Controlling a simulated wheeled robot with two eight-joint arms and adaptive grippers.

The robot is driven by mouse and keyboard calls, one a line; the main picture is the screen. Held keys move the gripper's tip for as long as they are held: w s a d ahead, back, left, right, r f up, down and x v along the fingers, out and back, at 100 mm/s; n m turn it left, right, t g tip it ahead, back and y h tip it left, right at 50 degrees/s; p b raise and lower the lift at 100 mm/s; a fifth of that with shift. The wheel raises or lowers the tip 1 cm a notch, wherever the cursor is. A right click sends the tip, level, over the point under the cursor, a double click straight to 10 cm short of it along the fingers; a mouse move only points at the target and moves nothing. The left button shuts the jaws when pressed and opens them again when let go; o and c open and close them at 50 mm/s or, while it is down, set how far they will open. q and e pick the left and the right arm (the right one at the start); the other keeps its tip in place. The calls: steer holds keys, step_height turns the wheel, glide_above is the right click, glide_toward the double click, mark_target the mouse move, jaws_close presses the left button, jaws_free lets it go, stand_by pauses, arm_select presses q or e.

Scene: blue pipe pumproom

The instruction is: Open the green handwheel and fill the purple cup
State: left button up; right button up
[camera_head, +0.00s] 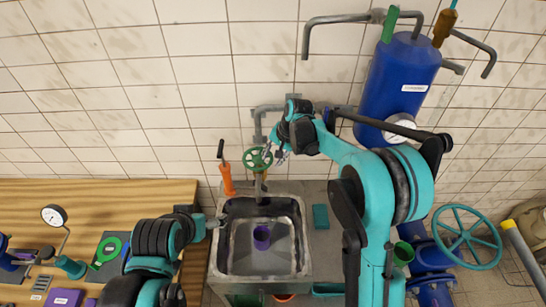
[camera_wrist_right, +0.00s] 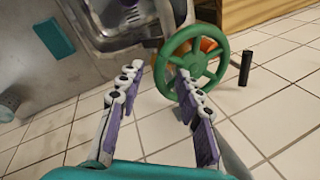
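The green handwheel (camera_head: 257,159) is on the wall tap above the sink. My right gripper (camera_head: 279,154) is just right of it, its arm coming down from the right. In the right wrist view the handwheel (camera_wrist_right: 212,63) is just beyond the fingertips, and the right finger overlaps its rim. The right gripper (camera_wrist_right: 158,72) is open, with nothing clearly between its fingers. The purple cup (camera_head: 262,237) stands in the sink, below the tap. My left gripper (camera_head: 215,222) is at the sink's left edge; its fingers are too small to read.
The metal sink (camera_head: 304,262) is in the middle. An orange tool with a black handle (camera_head: 227,180) is left of the handwheel. A wooden bench (camera_head: 110,194) with gauges and parts is at left. A blue tank (camera_head: 402,75) and a teal handwheel (camera_head: 467,237) are at right.

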mark_target(266, 166)
steer(key=shift+a, duration=0.1)
jaws_close()
steer(key=shift+s, duration=0.1)
steer(key=shift+s+a+f+m+t+b, duration=0.1)
steer(key=shift+s+m+t+b, duration=0.1)
steer(key=shift+m+b, duration=0.3)
steer(key=shift+s+a+m+t+b, duration=0.1)
steer(key=shift+s+m+b, duration=0.1)
steer(key=shift+m+b, duration=0.25)
steer(key=m, duration=0.1)
steer(key=s+m+h+b, duration=0.1)
steer(key=shift+a+m+t, duration=0.3)
steer(key=shift+a+m, duration=0.05)
steer(key=shift+a, duration=0.05)
steer(key=shift+s+a+m+h+b, duration=0.35)
steer(key=shift+m+b, duration=0.4)
steer(key=shift+m, duration=0.45)
steer(key=shift+s+a+m+t+h+b, duration=0.2)
steer(key=shift+a+m, duration=0.1)
steer(key=shift+m, duration=0.35)
steer(key=shift+s+a+m+t+h+b, duration=0.15)
steer(key=shift+a+m+b, duration=0.1)
steer(key=shift+m, duration=0.4)
